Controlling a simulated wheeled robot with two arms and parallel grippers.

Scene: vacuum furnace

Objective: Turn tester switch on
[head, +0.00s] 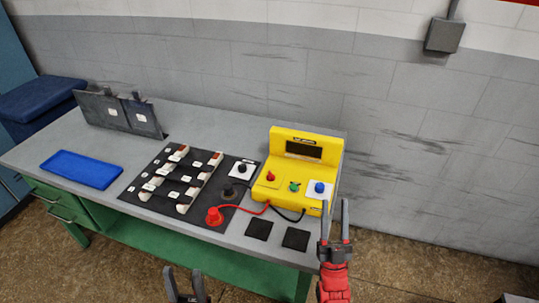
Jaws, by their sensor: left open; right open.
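The yellow tester (307,150) stands at the right end of the grey bench, with a dark screen (303,149) on its upright back part. Its front panel carries a red control (270,176), a green control (294,187) and a blue knob (319,188) on a white plate. I cannot tell which of them is the switch, or its position. My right gripper (334,207) is open and empty, just right of the tester's front corner and apart from the controls. My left gripper (187,273) is open and empty at the bottom edge, in front of the bench.
A blue tray (82,169) and grey panels (117,113) are further left.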

